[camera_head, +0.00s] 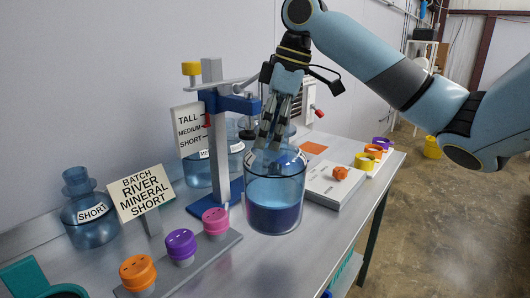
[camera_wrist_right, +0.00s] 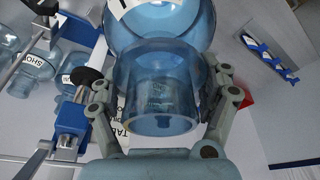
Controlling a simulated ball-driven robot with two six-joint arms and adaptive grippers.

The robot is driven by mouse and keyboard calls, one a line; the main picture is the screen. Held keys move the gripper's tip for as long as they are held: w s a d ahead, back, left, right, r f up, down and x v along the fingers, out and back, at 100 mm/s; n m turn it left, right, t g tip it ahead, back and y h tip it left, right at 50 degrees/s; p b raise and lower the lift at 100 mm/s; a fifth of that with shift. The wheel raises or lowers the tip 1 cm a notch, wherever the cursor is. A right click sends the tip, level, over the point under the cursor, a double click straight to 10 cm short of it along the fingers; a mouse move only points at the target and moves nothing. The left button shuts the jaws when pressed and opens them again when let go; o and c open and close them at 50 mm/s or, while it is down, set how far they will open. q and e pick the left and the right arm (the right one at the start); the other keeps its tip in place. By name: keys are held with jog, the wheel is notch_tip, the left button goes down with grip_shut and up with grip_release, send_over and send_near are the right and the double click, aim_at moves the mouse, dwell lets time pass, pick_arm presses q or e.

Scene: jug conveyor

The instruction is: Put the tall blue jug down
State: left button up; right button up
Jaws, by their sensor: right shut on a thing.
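The blue jug (camera_head: 275,190) is a large see-through cylinder with a darker blue lower part. It is upright over the middle of the bench; I cannot tell whether its base touches the surface. My right gripper (camera_head: 266,140) comes down from above and is shut on the jug's neck. In the right wrist view the fingers (camera_wrist_right: 165,105) lie on both sides of the neck (camera_wrist_right: 160,90), with the wider body (camera_wrist_right: 165,25) beyond it. Part of a white label shows on the body. My left gripper is not in view.
A height gauge (camera_head: 218,140) on a blue base stands close left of the jug. A cap rack (camera_head: 205,257) with orange, purple and pink caps lies in front. A white box (camera_head: 325,190) is at right. Other jugs (camera_head: 90,220) stand behind. The front bench (camera_head: 300,262) is clear.

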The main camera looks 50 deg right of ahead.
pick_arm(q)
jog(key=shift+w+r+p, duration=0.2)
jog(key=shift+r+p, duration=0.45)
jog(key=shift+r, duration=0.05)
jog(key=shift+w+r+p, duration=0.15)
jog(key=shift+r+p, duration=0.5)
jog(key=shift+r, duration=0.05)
pick_arm(e)
jog(key=s+a+f, duration=0.5)
jog(key=a+f, duration=0.4)
jog(key=f, duration=0.1)
jog(key=shift+s+a+f, duration=0.15)
jog(key=shift+s+a, duration=0.05)
jog(key=shift+a, duration=0.05)
jog(key=o, duration=1.7)
jog(key=shift+s, duration=0.1)
jog(key=shift+c, duration=0.2)
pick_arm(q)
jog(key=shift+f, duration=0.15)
pick_arm(e)
jog(key=v, duration=1.2)
